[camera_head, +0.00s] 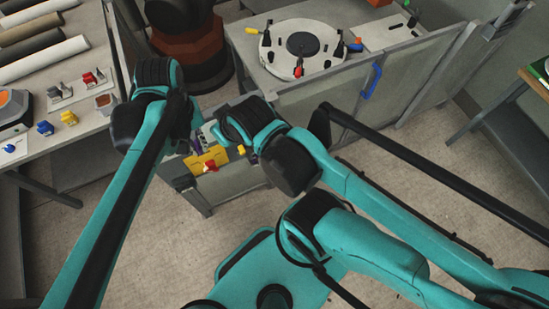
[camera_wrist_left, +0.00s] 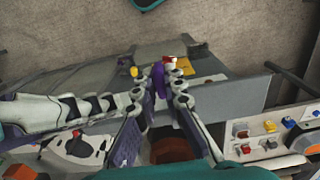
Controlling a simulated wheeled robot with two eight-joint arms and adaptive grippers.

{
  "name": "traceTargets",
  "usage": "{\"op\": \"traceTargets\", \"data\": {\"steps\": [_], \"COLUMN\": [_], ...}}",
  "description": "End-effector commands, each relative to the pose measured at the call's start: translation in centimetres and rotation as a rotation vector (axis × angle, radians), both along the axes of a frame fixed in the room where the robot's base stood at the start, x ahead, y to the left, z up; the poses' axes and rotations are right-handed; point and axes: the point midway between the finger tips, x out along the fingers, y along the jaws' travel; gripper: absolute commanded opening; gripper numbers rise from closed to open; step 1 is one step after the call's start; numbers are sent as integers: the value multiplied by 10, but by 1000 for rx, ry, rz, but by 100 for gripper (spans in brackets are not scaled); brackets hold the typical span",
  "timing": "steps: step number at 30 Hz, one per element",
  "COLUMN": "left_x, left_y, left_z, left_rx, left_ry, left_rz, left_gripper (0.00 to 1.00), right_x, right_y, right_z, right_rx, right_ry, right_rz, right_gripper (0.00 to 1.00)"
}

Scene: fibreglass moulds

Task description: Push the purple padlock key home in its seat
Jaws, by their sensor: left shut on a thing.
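The purple padlock key (camera_wrist_left: 158,78) is between the fingers of my left gripper (camera_wrist_left: 160,85), which is shut on it in the left wrist view. I cannot tell how deep the key sits. My right arm reaches in from the right, and its fingers do not show.
A red-and-white knob (camera_head: 210,167) is close to the key. A yellow-headed piece (camera_head: 241,150) stands to the right. A round white mould (camera_head: 302,47) with clamps lies on the bench behind. The left table (camera_head: 87,128) holds several small coloured parts. My right forearm is close by.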

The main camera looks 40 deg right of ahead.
Motion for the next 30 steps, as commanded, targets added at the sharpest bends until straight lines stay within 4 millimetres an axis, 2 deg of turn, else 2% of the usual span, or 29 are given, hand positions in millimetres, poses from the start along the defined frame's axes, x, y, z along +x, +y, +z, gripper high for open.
{"op": "traceTargets", "data": {"steps": [1,11,14,18,22,25,30], "left_x": [0,0,0,0,1,1,1], "left_y": [0,0,0,0,0,0,0], "left_z": [-12,-68,-98,-148,-184,-199,-203], "left_rx": [0,0,0,0,0,0,0], "left_ry": [0,0,0,0,0,0,0], "left_rz": [0,0,0,0,0,0,0], "left_gripper": [0,0,0,0,0,0,0], "right_x": [0,0,0,0,1,1,1], "right_y": [0,0,0,0,0,0,0], "right_z": [-12,-68,-98,-147,-184,-199,-203], "right_rx": [0,0,0,0,0,0,0], "right_ry": [0,0,0,0,0,0,0], "right_rz": [0,0,0,0,0,0,0], "right_gripper": [0,0,0,0,0,0,0]}}
